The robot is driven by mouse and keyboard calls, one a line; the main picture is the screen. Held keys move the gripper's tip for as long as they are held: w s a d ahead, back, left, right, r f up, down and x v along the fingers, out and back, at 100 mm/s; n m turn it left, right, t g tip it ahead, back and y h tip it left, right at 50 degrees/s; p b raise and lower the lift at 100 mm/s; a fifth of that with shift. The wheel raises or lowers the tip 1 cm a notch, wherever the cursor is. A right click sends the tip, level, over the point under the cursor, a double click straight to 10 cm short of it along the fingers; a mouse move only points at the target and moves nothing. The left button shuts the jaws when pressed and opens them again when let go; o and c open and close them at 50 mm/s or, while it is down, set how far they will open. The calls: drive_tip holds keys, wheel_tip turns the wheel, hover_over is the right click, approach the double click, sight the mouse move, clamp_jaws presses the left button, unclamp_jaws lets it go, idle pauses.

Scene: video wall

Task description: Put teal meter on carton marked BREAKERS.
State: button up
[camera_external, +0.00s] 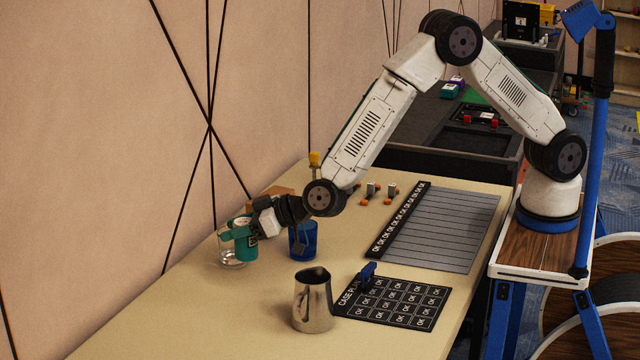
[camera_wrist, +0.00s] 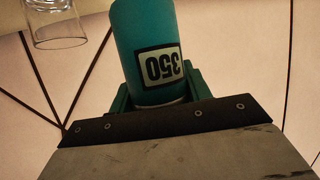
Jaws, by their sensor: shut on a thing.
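My gripper (camera_external: 245,238) is at the left of the tan table, shut on a teal cylinder (camera_wrist: 150,50) marked 350, which reads upside down in the wrist view. In the external view the teal cylinder (camera_external: 247,249) is beside a clear glass (camera_external: 232,261), partly in front of it. I cannot tell whether the cylinder touches the table. A small teal item (camera_external: 449,90) lies on the dark bench far behind; I cannot tell whether it is a meter. No carton with readable BREAKERS lettering shows. A brown shape (camera_external: 277,191) behind my wrist is mostly hidden.
A steel pitcher (camera_external: 313,303) stands near the front. A black grid mat (camera_external: 400,303) and a grey lined panel (camera_external: 445,230) lie to the right. The table's front left is clear.

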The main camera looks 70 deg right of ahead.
drive_tip(key=shift+w+d+r, duration=0.25)
drive_tip(key=shift+d+r, duration=0.05)
drive_tip(key=shift+r, duration=0.1)
drive_tip(key=w+d+r+m+h, duration=0.1)
drive_tip(key=d+r+h, duration=0.1)
drive_tip(key=d, duration=0.6)
drive_tip(key=w+d+r+m+h, duration=0.1)
drive_tip(key=w+d+r+m, duration=0.15)
drive_tip(key=d, duration=0.55)
drive_tip(key=s+d+m+h, duration=0.15)
drive_tip(key=s+d, duration=0.35)
drive_tip(key=d, duration=0.5)
drive_tip(key=s+d+m+h, duration=0.1)
drive_tip(key=s+d+h, duration=0.3)
drive_tip(key=d, duration=0.5)
drive_tip(key=shift+m+y, duration=0.3)
drive_tip(key=shift+y, duration=0.25)
drive_tip(key=shift+w+a+f, duration=0.1)
drive_tip(key=shift+w+f, duration=0.8)
drive_tip(key=shift+w, duration=1.6)
drive_tip(key=shift+w+a+f, duration=0.1)
drive_tip(key=shift+w+f, duration=0.85)
drive_tip(key=shift+w, duration=1.5)
drive_tip(key=shift+w+a+f, duration=0.1)
drive_tip(key=shift+w+f, duration=0.8)
drive_tip(key=shift+w, duration=1.6)
drive_tip(key=shift+f, duration=0.1)
